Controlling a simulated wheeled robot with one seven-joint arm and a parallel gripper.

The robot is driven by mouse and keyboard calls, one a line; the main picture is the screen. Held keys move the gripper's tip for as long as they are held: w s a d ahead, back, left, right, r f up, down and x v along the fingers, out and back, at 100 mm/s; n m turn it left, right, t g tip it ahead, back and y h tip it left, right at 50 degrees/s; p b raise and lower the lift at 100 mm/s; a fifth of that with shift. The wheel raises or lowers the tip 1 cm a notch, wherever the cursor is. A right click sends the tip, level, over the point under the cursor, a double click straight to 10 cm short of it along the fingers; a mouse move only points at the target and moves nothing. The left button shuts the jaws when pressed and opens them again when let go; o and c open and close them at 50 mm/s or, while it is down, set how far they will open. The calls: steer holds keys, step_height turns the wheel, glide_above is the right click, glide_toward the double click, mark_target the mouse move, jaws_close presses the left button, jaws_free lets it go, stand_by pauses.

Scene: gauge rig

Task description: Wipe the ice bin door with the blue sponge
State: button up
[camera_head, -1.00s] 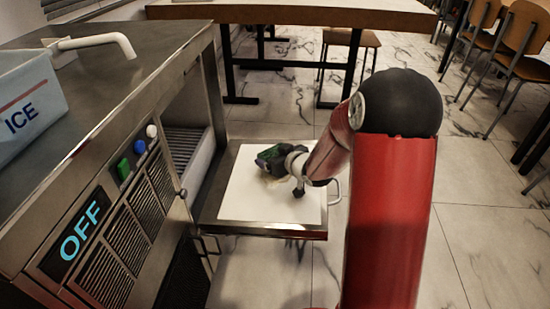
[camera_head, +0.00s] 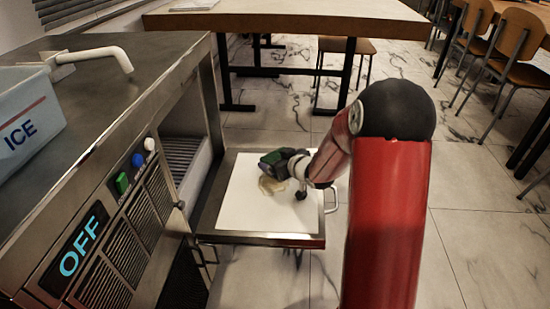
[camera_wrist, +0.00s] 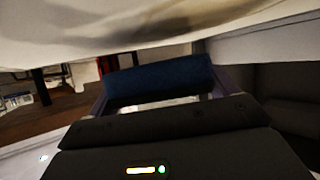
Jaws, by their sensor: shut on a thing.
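The ice bin door (camera_head: 245,212) hangs open and lies about level, its white inner face up with a metal rim and a handle at its right side. A yellowish-brown stain (camera_head: 270,186) shows on it. My gripper (camera_head: 268,163) is over the door beside the stain. In the wrist view my gripper (camera_wrist: 158,98) is shut on the blue sponge (camera_wrist: 160,79), which lies across between the fingers. The white stained surface fills the top of that view, close to the sponge. I cannot tell whether the sponge touches it. The sponge is hidden in the head view.
The steel ice machine (camera_head: 120,110) stands at left, its bin opening beside the door. Its display (camera_head: 78,247) reads OFF, near green, blue and white buttons. A tub marked ICE (camera_head: 25,120) sits on top.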

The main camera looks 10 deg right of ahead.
mark_target(276, 155)
steer(key=shift+s+a+f+b, duration=0.1)
steer(key=shift+s+a+b, duration=0.2)
steer(key=shift+s, duration=0.65)
steer(key=shift+s+a+f+b, duration=0.1)
steer(key=shift+s+a, duration=0.3)
steer(key=shift+s, duration=0.5)
steer(key=shift+s+a+f+b, duration=0.1)
steer(key=shift+s+a+b, duration=0.2)
steer(key=shift+s, duration=0.65)
steer(key=shift+s+a+r+b, duration=0.15)
steer(key=shift+s+a, duration=0.1)
steer(key=shift+s, duration=0.45)
steer(key=shift+s+a+r+b, duration=0.1)
steer(key=shift+s+a, duration=0.15)
steer(key=shift+s, duration=0.45)
steer(key=shift+s+a+r+b, duration=0.15)
steer(key=shift+s+a, duration=0.1)
steer(key=shift+s, duration=0.45)
steer(key=shift+r, duration=0.15)
steer(key=shift+w+d+r+p, duration=0.1)
steer(key=shift+w+d+p, duration=0.5)
steer(key=shift+w, duration=1.25)
steer(key=shift+w+d+r+p, duration=0.1)
steer(key=shift+w+d+p, duration=0.5)
steer(key=shift+w, duration=1.2)
steer(key=shift+w+d+r+p, duration=0.1)
steer(key=shift+w+d+p, duration=0.5)
steer(key=shift+w, duration=1.25)
